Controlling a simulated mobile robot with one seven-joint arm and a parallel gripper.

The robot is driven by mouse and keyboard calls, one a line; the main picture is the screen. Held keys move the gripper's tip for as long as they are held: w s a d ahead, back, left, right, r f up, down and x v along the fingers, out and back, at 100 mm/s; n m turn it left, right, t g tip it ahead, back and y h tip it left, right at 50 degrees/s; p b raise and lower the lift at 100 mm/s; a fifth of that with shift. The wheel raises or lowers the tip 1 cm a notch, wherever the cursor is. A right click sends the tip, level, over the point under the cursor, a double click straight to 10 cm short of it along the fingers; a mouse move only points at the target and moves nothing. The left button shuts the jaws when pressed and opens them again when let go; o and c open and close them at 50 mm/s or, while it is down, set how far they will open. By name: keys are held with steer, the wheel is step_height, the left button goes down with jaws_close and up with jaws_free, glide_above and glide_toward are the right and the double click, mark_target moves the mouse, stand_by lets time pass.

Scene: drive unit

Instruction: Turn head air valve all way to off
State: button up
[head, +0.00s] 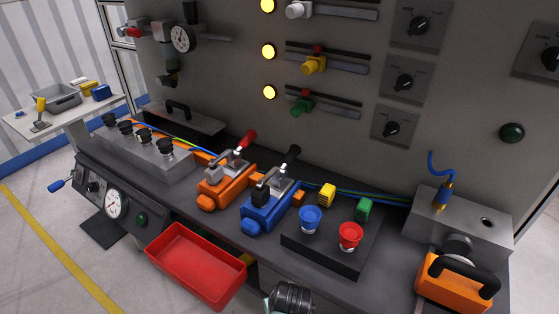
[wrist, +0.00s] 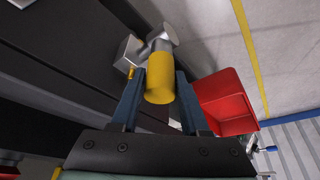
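The air valve shows in the wrist view as a silver body (wrist: 152,44) with a yellow cylindrical handle (wrist: 160,82). The handle's rounded end points toward the wrist camera. My gripper (wrist: 161,76) has one blue-grey finger on each side of the handle, and the fingertips appear to press against it. The contact faces are partly hidden. In the head view the valve is hidden below the front of the bench. Only a dark cylindrical part of my arm (head: 291,297) shows there, at the bottom edge.
A red bin (head: 197,264) hangs at the bench front, close to my gripper; it also shows in the wrist view (wrist: 224,102). Blue (head: 310,216) and red (head: 350,234) buttons and orange (head: 225,186) and blue (head: 268,206) clamps sit on the bench. Open floor lies left.

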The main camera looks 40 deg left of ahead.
jaws_close()
stand_by(1.1)
